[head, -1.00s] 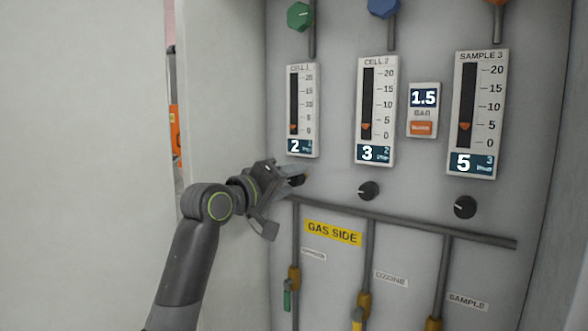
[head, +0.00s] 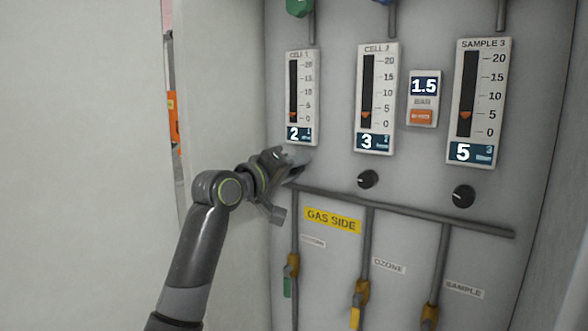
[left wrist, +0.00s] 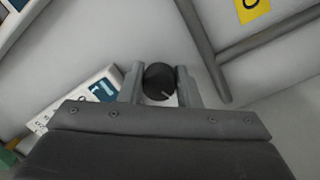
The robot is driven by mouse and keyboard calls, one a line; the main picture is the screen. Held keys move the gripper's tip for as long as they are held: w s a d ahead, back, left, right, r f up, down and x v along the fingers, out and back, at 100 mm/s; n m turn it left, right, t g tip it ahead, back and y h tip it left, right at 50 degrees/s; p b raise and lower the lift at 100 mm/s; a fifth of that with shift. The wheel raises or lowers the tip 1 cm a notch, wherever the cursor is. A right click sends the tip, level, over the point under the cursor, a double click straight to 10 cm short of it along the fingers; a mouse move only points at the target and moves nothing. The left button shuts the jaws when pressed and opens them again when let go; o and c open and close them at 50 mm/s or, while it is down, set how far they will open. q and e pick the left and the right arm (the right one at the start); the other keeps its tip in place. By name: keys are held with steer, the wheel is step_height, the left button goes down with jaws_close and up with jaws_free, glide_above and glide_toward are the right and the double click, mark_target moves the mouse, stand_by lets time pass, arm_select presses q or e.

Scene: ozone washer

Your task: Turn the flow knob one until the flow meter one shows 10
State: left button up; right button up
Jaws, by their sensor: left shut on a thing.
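Flow meter one (head: 316,95), labelled CELL 1, is a white upright gauge at the left of the panel in the head view. Its orange marker sits low on the scale and its display reads 2. Flow knob one (left wrist: 160,80) is a round black knob with a pale pointer line, seen in the left wrist view. My left gripper (left wrist: 161,72) is shut around this knob, a finger on each side. In the head view the left gripper (head: 295,163) is just below flow meter one and hides the knob. My right gripper is not in view.
The CELL 2 meter (head: 391,98) reads 3 and the SAMPLE 3 meter (head: 497,102) reads 5. Black knobs (head: 368,179) and (head: 464,196) sit below them. A grey pipe (head: 420,216) runs under the knobs. A plain pale wall (head: 80,150) stands at left.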

arm_select(q)
steer(key=shift+f+m+b, duration=0.1)
steer(key=shift+m+b, duration=0.4)
steer(key=shift+m, duration=0.2)
steer(key=m+b, duration=0.2)
steer(key=m, duration=0.2)
steer(key=shift+f+b, duration=0.1)
steer(key=shift+b, duration=0.2)
steer(key=m+y+b, duration=0.1)
steer(key=m, duration=0.2)
steer(key=shift+w+b, duration=0.1)
steer(key=shift+b, duration=0.3)
steer(key=m+b, duration=0.1)
steer(key=m, duration=0.2)
steer(key=shift+a+m+b, duration=0.1)
steer(key=shift+m+b, duration=0.25)
steer(key=shift+m, duration=0.05)
steer(key=m+b, duration=0.1)
steer(key=m, duration=0.3)
steer(key=shift+y+b, duration=0.4)
steer(key=shift+m+b, duration=0.6)
steer(key=shift+m, duration=1.3)
